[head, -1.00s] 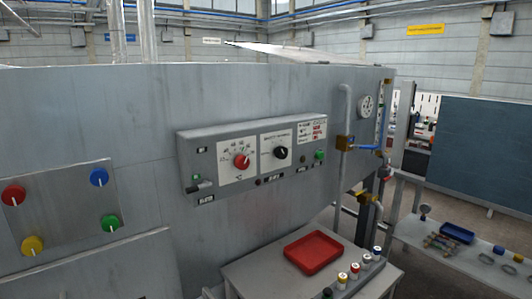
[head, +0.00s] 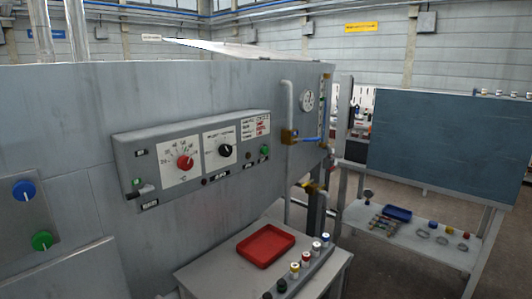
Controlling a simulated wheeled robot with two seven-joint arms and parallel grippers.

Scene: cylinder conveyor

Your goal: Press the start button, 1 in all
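A grey control panel (head: 196,188) is mounted on the large grey machine wall, left of the middle. It carries a red knob (head: 185,162), a black knob (head: 226,150) and a small green button (head: 265,151) at its right end. A lever switch (head: 140,190) with a small green light sits at its left end. The labels are too small to read, so I cannot confirm which control is the start button. Neither of my grippers is in view.
A table below the panel holds a red tray (head: 265,247) and a rack of several coloured-top cylinders (head: 306,264). A plate with a blue knob (head: 24,190) and a green knob (head: 42,241) is at left. Pipes with a gauge (head: 307,101) stand right of the panel. A workbench (head: 425,244) is farther right.

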